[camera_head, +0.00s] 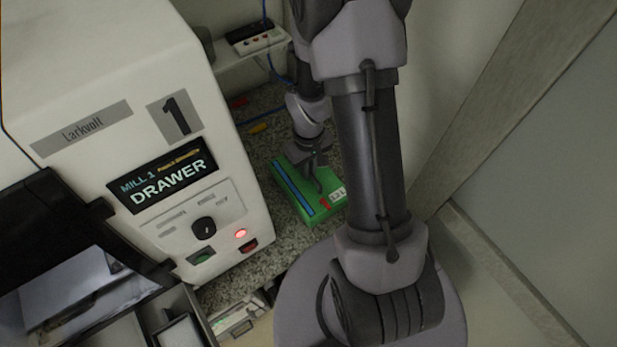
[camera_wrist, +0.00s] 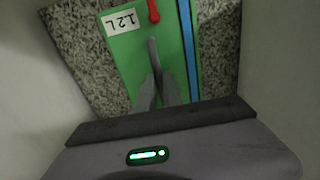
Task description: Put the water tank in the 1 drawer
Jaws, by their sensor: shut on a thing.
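The water tank (camera_head: 306,201) is a green box with a blue stripe, a red part and a "1.2 L" label. It sits on the speckled counter to the right of the machine marked 1. My gripper (camera_head: 316,172) is above it and shut on its grey handle. In the wrist view the tank (camera_wrist: 128,52) lies ahead, with my gripper's fingers (camera_wrist: 157,88) closed on the handle (camera_wrist: 153,55). The machine's sign reads "MILL 1 DRAWER" (camera_head: 163,178). An open drawer-like compartment (camera_head: 180,318) shows at the lower left, partly cut off by the frame.
The white machine (camera_head: 95,60) stands close to the left of the tank. A wall (camera_head: 455,90) is on the right. A power strip (camera_head: 257,39) with blue cables is at the back. Small red and yellow items lie on the speckled counter (camera_head: 255,178) behind the tank.

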